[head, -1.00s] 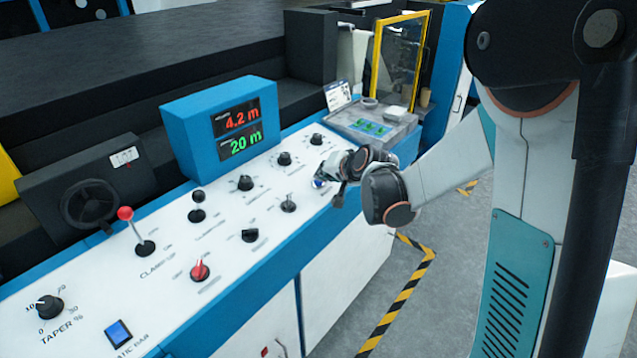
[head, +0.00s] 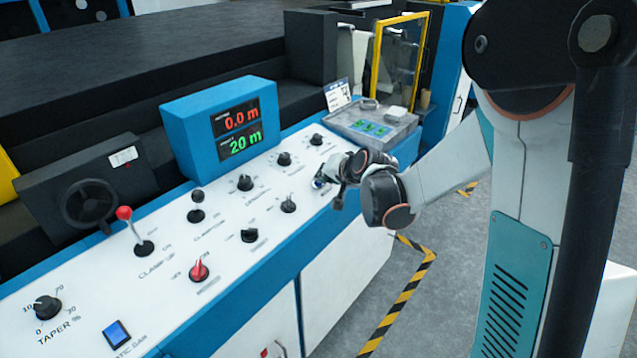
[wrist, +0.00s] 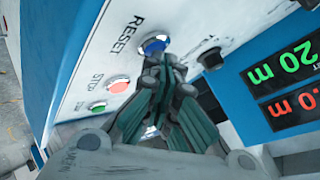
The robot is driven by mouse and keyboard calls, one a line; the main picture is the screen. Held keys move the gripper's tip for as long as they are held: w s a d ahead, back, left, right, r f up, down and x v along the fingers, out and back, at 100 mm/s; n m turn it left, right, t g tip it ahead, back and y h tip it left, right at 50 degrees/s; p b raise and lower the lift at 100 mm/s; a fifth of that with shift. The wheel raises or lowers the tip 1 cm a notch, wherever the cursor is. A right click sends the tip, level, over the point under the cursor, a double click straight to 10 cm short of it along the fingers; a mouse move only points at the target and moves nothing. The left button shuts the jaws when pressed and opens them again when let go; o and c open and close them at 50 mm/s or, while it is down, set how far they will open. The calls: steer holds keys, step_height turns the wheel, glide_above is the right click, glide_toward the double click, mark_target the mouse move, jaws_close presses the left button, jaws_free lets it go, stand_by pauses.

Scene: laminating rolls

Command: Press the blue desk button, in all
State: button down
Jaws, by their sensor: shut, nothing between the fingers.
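A round blue button (wrist: 154,42) labelled RESET sits on the sloped white panel in the wrist view, in a pale ring. My gripper (wrist: 163,64) is shut and empty, its fingertips at the lower edge of this button and covering part of it. They look to be touching or very close; I cannot tell whether the button is pressed in. In the head view my gripper (head: 335,182) is at the right part of the desk, and a little blue of the button (head: 318,183) shows beside it. The display (head: 239,130) reads 0.0 m in red above 20 m in green.
A red STOP button (wrist: 119,84) and a green button (wrist: 97,107) lie beside the blue one. A black knob (wrist: 210,57) is close on the other side. Several knobs, a red-tipped lever (head: 126,214) and a blue square (head: 117,333) occupy the panel further left.

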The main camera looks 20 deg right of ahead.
steer(key=shift+r, duration=0.15)
steer(key=shift+s+d+r+p, duration=0.1)
steer(key=shift+s+r+p, duration=0.05)
steer(key=shift+r+p, duration=0.45)
steer(key=shift+r, duration=0.1)
steer(key=r+p, duration=0.2)
steer(key=r, duration=0.1)
steer(key=r+p, duration=0.1)
steer(key=r, duration=0.1)
steer(key=shift+s+d, duration=0.25)
steer(key=shift+s, duration=0.1)
stand_by(0.6)
steer(key=s+a+r+n+g+h, duration=0.15)
steer(key=s+r, duration=0.25)
steer(key=s, duration=0.4)
steer(key=s+a+r+n+g, duration=0.1)
steer(key=s+r+n, duration=0.15)
steer(key=s, duration=0.65)
steer(key=s+d+n+g+h, duration=0.1)
steer(key=s+n, duration=0.2)
steer(key=s, duration=1.3)
steer(key=shift+s+d+f, duration=0.15)
steer(key=shift+s+f, duration=0.05)
steer(key=shift+f, duration=0.25)
